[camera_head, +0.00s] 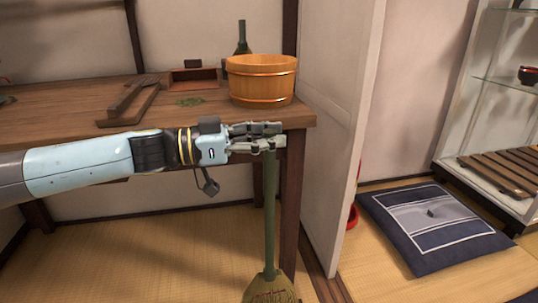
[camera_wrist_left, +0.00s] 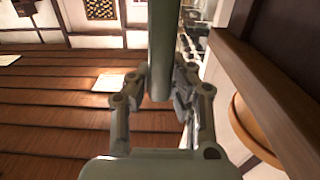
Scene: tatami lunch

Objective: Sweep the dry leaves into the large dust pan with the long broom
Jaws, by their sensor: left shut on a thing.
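The long broom (camera_head: 270,205) stands about upright in front of the table, with a green handle and an olive-brown brush head at the bottom edge of the head view. My left gripper (camera_head: 262,137) is shut on the top part of the handle. In the left wrist view the green handle (camera_wrist_left: 163,45) runs between the fingers of the same gripper (camera_wrist_left: 160,95). A small red thing (camera_head: 352,216) shows partly behind the white panel; I cannot tell whether it is the dust pan. I make out no dry leaves on the floor. My right gripper is not in view.
A white panel (camera_head: 338,100) stands right of the broom. Beyond are a blue cushion (camera_head: 400,245) and a shelf (camera_head: 500,75). Tatami left of the broom is clear.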

